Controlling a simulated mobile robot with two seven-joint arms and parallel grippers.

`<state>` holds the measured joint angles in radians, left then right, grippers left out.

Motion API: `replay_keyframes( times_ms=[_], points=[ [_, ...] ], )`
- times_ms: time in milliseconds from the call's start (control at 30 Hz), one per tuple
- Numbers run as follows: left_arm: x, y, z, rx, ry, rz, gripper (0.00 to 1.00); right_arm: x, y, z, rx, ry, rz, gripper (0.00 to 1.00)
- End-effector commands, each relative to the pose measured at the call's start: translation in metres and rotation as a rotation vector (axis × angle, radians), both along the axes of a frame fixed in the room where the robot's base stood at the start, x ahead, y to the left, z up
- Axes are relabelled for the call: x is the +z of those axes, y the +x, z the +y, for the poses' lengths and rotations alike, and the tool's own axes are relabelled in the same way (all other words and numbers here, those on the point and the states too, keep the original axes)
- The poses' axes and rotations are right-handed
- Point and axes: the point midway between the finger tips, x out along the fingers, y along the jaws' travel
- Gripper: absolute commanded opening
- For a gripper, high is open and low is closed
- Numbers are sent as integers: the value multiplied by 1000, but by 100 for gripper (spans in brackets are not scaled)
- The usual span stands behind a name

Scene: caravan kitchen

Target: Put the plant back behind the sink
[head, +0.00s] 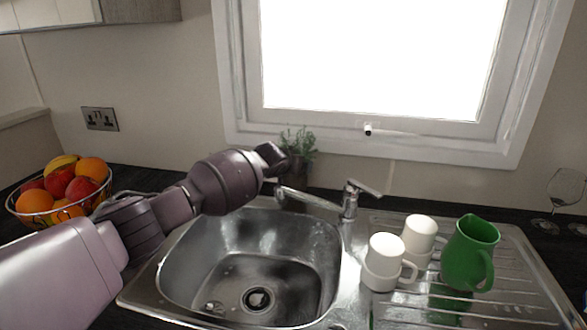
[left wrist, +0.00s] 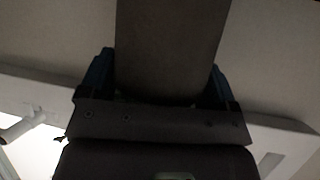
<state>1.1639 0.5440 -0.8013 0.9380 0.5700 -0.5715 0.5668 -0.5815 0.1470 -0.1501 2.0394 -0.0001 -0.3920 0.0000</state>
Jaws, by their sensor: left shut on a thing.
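The plant (head: 299,144) is a small leafy green one in a dark pot (head: 294,169). It is behind the sink (head: 250,262), near the tap (head: 345,198) and under the window. My left arm reaches in from the left, and my left gripper (head: 276,158) is at the pot, shut on it. In the left wrist view the dark pot (left wrist: 172,50) fills the space between the two fingers. I cannot tell whether the pot's base touches the counter. My right gripper is in neither view.
Two stacks of white mugs (head: 384,262) and a green jug (head: 470,252) stand on the drainer right of the basin. A fruit bowl (head: 62,193) is at the left, and glasses (head: 563,190) are at the far right. The window sill (head: 400,148) is behind the plant.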

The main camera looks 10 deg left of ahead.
Motion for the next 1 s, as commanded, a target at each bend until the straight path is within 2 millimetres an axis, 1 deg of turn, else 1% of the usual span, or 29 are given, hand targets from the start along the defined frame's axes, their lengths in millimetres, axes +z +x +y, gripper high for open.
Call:
replay_keyframes(
  times_ms=[67,367,867,900,967,1000],
  points=[
    [-4,0,2,3,0,-1,41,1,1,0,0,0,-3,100],
    [-3,0,2,2,-1,-4,41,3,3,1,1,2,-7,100],
    [-15,0,2,2,0,-3,41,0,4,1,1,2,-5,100],
    [-16,0,3,3,1,0,89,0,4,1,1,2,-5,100],
    [-16,0,3,3,1,0,98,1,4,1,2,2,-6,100],
    [-16,0,3,3,1,0,100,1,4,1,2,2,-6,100]
  ],
)
